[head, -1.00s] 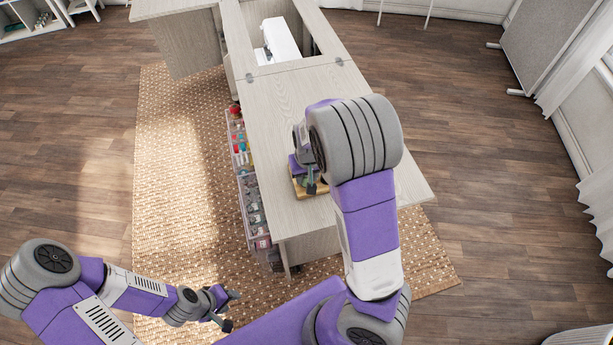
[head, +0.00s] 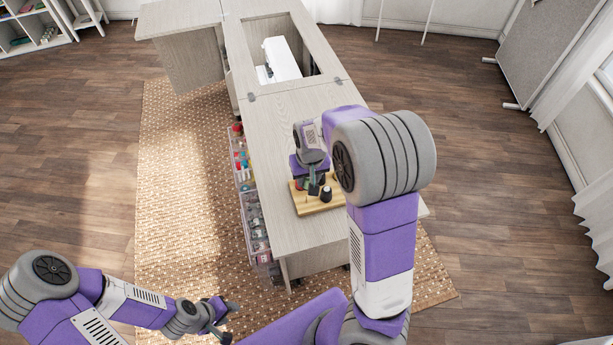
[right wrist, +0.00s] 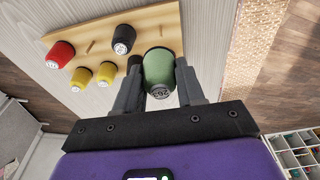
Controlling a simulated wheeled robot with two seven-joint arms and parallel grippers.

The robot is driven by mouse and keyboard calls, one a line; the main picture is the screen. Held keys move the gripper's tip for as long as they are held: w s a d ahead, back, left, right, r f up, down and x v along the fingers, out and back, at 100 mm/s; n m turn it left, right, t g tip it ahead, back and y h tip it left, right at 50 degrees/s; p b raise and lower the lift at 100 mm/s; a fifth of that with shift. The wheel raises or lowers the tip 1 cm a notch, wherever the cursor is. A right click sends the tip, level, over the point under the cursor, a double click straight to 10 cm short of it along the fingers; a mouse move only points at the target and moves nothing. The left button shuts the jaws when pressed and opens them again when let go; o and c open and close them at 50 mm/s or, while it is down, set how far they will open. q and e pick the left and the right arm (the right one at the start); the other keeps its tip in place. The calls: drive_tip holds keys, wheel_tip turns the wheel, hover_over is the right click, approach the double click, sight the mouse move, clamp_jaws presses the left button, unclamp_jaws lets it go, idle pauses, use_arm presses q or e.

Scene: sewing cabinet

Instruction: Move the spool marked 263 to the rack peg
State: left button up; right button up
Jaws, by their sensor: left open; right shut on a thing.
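A green spool marked 263 (right wrist: 160,73) is held between the fingers of my right gripper (right wrist: 160,92), its numbered end facing the wrist camera. In the head view my right gripper (head: 317,188) is at the wooden rack (head: 303,209) on the cabinet top. In the right wrist view the spool overlaps the edge of the rack board (right wrist: 145,22); I cannot tell whether it touches it. A bare peg (right wrist: 90,46) stands on the board. My left gripper (head: 226,322) is open and empty, low over the rug, away from the rack.
The rack also carries a red spool (right wrist: 60,55), a black spool (right wrist: 124,38) and yellow spools (right wrist: 106,72). A clear bin row (head: 246,190) with sewing goods hangs on the cabinet's left side. A white sewing machine (head: 281,60) sits in the far opening. The cabinet top (head: 285,130) beyond the rack is clear.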

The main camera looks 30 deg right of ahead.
drive_tip(key=s+d+r+p, duration=0.2)
drive_tip(key=s+d, duration=0.1)
drive_tip(key=d, duration=0.9)
drive_tip(key=shift+f+b, duration=1.95)
drive_tip(key=shift+f, duration=0.8)
drive_tip(key=shift+f, duration=0.1)
drive_tip(key=shift+f+b, duration=0.45)
drive_tip(key=shift+f, duration=0.1)
drive_tip(key=shift+f+b, duration=1.2)
drive_tip(key=shift+f, duration=0.35)
drive_tip(key=o, duration=1.1)
